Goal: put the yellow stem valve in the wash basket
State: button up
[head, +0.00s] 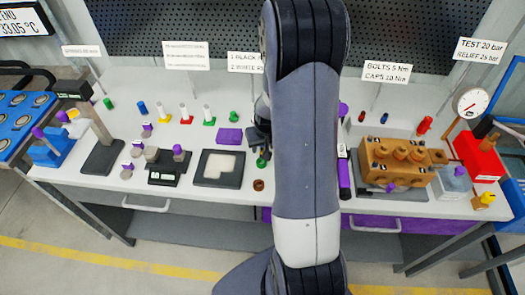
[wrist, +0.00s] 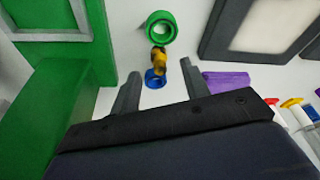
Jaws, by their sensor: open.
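In the wrist view my gripper (wrist: 160,70) is open, with a finger on each side of a small yellow piece (wrist: 158,60), which looks like the yellow stem valve. A blue ring (wrist: 155,79) sits directly below the yellow piece in the picture, and a green ring (wrist: 160,27) lies just above it. I cannot tell whether the fingers touch anything. In the head view my gripper (head: 259,138) is partly hidden by my arm, above the bench near a small green part (head: 261,161). I cannot make out the wash basket for certain.
A large green structure (wrist: 85,85) stands close at the left in the wrist view. A purple block (head: 229,136) and a dark tray (head: 205,180) lie left of my gripper. Several white-stemmed parts stand further left. A brown pump block (head: 398,160) stands to the right.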

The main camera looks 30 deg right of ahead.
aim_at(263, 148)
jog(key=shift+x, duration=1.65)
jog(key=shift+c, duration=0.5)
grip_shut()
